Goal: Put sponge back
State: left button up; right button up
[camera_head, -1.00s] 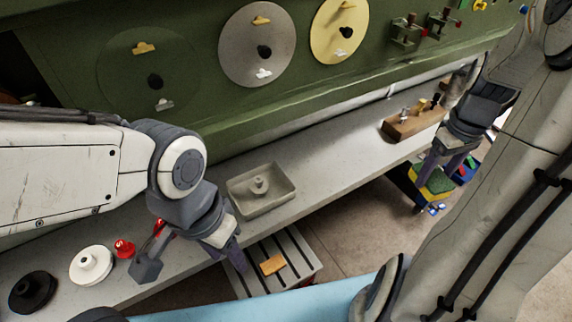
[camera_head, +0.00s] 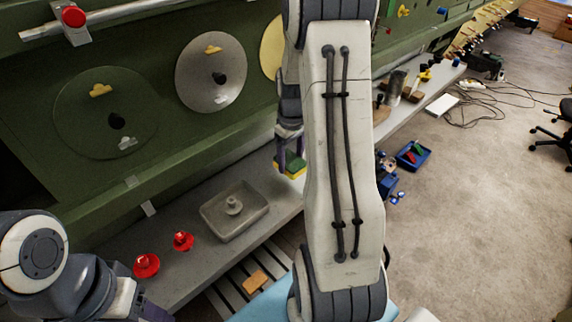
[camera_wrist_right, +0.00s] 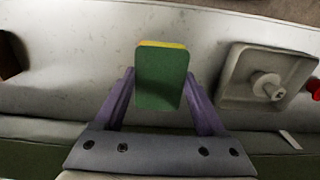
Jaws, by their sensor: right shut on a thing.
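The sponge (camera_head: 291,167), green with a yellow layer, is between the fingers of my right gripper (camera_head: 289,157), which is shut on it above the bench. In the right wrist view the sponge (camera_wrist_right: 161,78) shows its green face between the purple fingers of the gripper (camera_wrist_right: 162,95). The bench lies below it. My left gripper (camera_head: 150,312) is only partly in the head view at the bottom left, and its fingertips cannot be made out.
A grey tray (camera_head: 262,208) with a knobbed piece in it stands on the bench (camera_head: 170,285), beside two red knobs (camera_head: 147,265). A slatted rack (camera_head: 228,297) holds an orange block (camera_head: 254,282). A blue bin (camera_head: 413,156) stands on the floor at right.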

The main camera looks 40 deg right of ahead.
aim_at(287, 166)
jog(key=shift+w+f, duration=0.45)
jog(key=shift+w, duration=0.3)
notch_tip(287, 166, down, 3)
jog(key=shift+a+f+p, duration=0.1)
jog(key=shift+p, duration=0.55)
jog(key=shift+f, duration=0.35)
jog(key=shift+f, duration=0.2)
jog(key=o, duration=1.2)
jog(key=shift+c, duration=0.2)
jog(key=shift+r, duration=0.1)
